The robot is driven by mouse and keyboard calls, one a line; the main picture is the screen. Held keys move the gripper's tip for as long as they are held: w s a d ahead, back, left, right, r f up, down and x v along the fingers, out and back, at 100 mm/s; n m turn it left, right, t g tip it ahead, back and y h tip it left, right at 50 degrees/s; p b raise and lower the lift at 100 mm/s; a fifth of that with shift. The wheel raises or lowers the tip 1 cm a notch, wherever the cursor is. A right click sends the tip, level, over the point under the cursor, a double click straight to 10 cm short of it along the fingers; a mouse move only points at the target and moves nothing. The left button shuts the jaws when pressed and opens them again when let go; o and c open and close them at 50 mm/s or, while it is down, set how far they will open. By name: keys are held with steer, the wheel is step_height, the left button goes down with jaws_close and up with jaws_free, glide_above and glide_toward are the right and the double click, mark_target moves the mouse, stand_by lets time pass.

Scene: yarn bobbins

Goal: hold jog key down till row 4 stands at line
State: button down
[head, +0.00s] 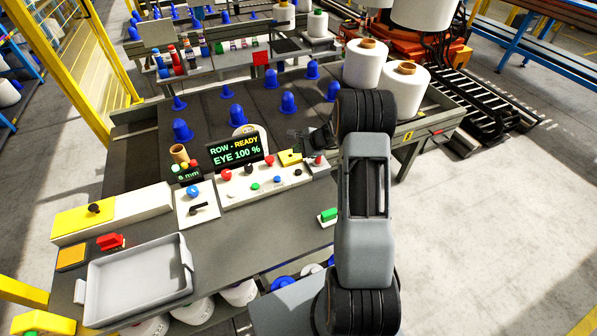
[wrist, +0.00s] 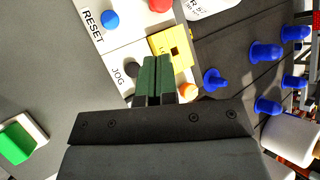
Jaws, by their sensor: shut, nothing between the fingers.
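The control panel (head: 245,187) has several coloured buttons. In the head view a small black button (head: 298,172), perhaps that key, shows near the panel's right end. The display (head: 236,151) reads "ROW - READY, EYE 100 %". Blue pegs (head: 237,114) stand in rows on the dark bed (head: 207,110). My gripper (wrist: 158,60) is shut and empty, over the panel by JOG; contact cannot be told. I cannot make out row 4 or the line.
A yellow block (wrist: 172,45) sits just past my fingertips and an orange-topped knob (wrist: 187,90) beside them. The blue RESET button (wrist: 110,18) is further along. A green button box (head: 328,216) and a grey tray (head: 140,280) are on the table.

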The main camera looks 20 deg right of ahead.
steer(key=b, duration=0.5)
glide_above(298, 172)
step_height(298, 172, down, 8)
steer(key=shift+r, duration=0.2)
steer(key=shift+f+b, duration=0.35)
steer(key=shift+f, duration=0.25)
steer(key=shift+f, duration=0.15)
stand_by(1.3)
steer(key=shift+f+b, duration=0.25)
steer(key=shift+b, duration=0.4)
